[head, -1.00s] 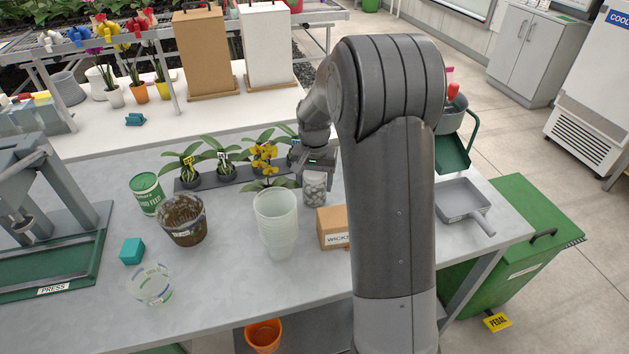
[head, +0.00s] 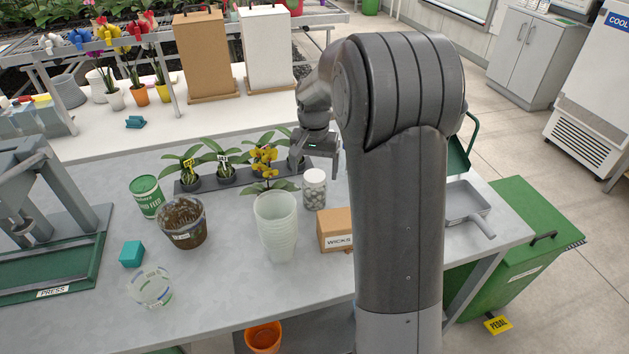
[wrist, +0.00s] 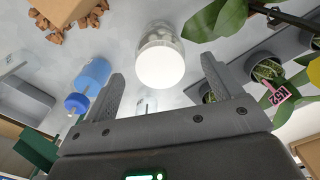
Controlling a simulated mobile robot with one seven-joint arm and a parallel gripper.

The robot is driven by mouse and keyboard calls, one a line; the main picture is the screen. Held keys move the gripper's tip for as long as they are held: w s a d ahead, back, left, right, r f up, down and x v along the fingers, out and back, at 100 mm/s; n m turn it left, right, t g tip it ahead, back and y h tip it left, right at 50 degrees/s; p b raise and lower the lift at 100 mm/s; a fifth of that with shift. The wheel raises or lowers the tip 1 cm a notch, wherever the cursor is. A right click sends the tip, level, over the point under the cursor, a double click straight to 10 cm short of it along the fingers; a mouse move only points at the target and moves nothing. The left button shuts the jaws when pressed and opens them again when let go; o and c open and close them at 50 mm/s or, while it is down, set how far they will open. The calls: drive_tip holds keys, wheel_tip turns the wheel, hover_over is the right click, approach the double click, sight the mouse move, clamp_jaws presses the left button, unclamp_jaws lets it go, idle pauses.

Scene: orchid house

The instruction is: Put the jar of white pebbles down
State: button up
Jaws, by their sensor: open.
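The jar of white pebbles (head: 314,190) stands upright on the grey bench, between the stacked pale cups and the wicks box. Its white lid and pebbles show clearly. In the wrist view the jar (wrist: 160,62) appears beyond the fingertips, lid towards the camera, between the two fingers but clear of both. My gripper (head: 315,166) is open and empty, just behind and above the jar in the head view. Its two grey fingers also show spread apart in the wrist view (wrist: 165,75).
A stack of pale cups (head: 277,225) stands left of the jar, and a cardboard wicks box (head: 336,229) stands in front of it. Potted orchids sit in a dark tray (head: 241,180) behind. A grey dustpan-like tray (head: 464,203) lies at right.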

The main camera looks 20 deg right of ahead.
wheel_tip(320, 180, up, 6)
drive_tip(key=shift+r, duration=0.2)
drive_tip(key=s+a+r+n+t, duration=0.1)
drive_tip(key=s+r, duration=0.3)
drive_tip(key=s, duration=0.3)
drive_tip(key=s+a+r+n+t, duration=0.1)
drive_tip(key=s+a+r+t, duration=0.1)
drive_tip(key=s+r, duration=0.35)
drive_tip(key=s+f+n+t, duration=0.1)
drive_tip(key=s, duration=0.7)
drive_tip(key=s+a+f+n+t, duration=0.1)
drive_tip(key=s+f+n, duration=0.1)
drive_tip(key=s, duration=0.7)
drive_tip(key=shift+s+a+t, duration=0.2)
drive_tip(key=shift+a+t, duration=0.1)
drive_tip(key=shift+o, duration=0.5)
